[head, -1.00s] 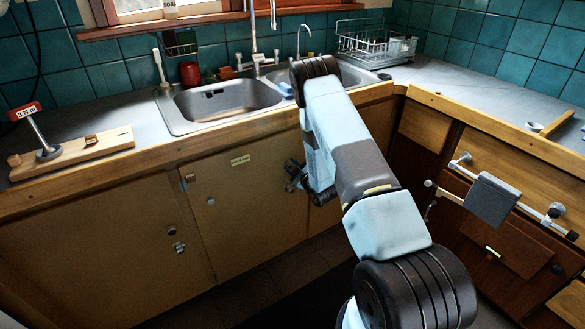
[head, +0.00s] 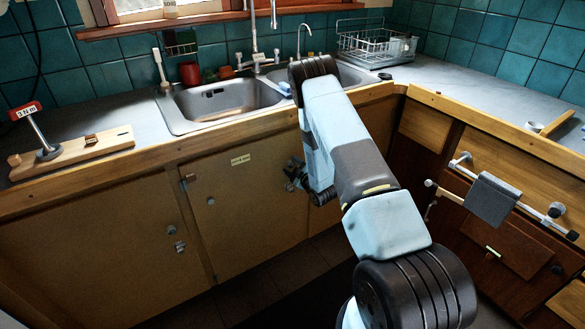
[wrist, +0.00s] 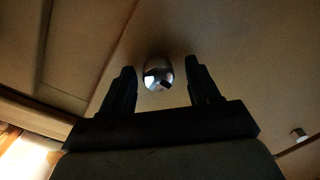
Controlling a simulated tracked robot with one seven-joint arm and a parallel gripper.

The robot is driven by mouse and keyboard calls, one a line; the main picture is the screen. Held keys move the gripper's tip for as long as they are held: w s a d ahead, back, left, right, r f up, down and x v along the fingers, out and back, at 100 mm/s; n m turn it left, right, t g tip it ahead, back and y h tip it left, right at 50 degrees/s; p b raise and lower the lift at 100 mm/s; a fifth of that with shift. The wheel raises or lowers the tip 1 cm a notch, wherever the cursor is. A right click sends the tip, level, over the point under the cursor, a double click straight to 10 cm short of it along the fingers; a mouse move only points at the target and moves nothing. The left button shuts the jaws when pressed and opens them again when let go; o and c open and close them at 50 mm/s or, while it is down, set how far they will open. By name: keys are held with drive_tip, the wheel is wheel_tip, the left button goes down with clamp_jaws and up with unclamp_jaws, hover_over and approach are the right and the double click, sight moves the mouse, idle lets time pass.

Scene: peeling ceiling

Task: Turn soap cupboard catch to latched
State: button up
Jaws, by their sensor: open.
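My gripper (head: 291,174) is low in front of the labelled cupboard door (head: 250,215) under the sink, near its right side. In the wrist view my gripper (wrist: 160,66) is open, with one dark finger on each side of a shiny round metal knob (wrist: 158,74). The knob lies between the fingertips, and a gap shows on both sides. It may be the soap cupboard catch, but I cannot tell its turn position. My arm and gripper hide this spot in the head view. The small door label (head: 240,160) is too small to read.
A round knob (head: 210,201) and a small metal fitting (head: 187,180) are on the labelled door's left side. The left door has a knob (head: 171,230) and a catch (head: 180,247). A rail with a grey cloth (head: 490,199) juts out at right.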

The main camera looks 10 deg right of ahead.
drive_tip(key=v, duration=1.3)
drive_tip(key=shift+s, duration=0.4)
drive_tip(key=shift+d+r, duration=0.1)
drive_tip(key=shift+d, duration=0.05)
